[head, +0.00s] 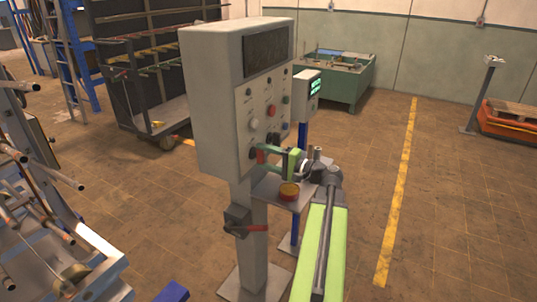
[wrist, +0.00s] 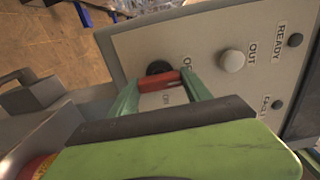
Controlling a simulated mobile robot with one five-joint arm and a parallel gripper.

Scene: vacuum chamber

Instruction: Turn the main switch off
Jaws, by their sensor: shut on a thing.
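The main switch (wrist: 158,82) is a small red handle on a round black base on the front of a grey control panel (head: 213,105). In the wrist view my gripper (wrist: 160,79) has its two green fingers on either side of the red handle, shut on it. Printed lettering, partly hidden by a finger, shows above and below the handle; the lower label seems to read ON. In the head view my gripper (head: 258,154) reaches the lower front of the panel, where its fingers largely hide the switch.
The panel carries several knobs and lamps, including a white knob (wrist: 232,61). A small stand with a red and yellow button (head: 289,190) is close to my arm. Open floor lies to the right.

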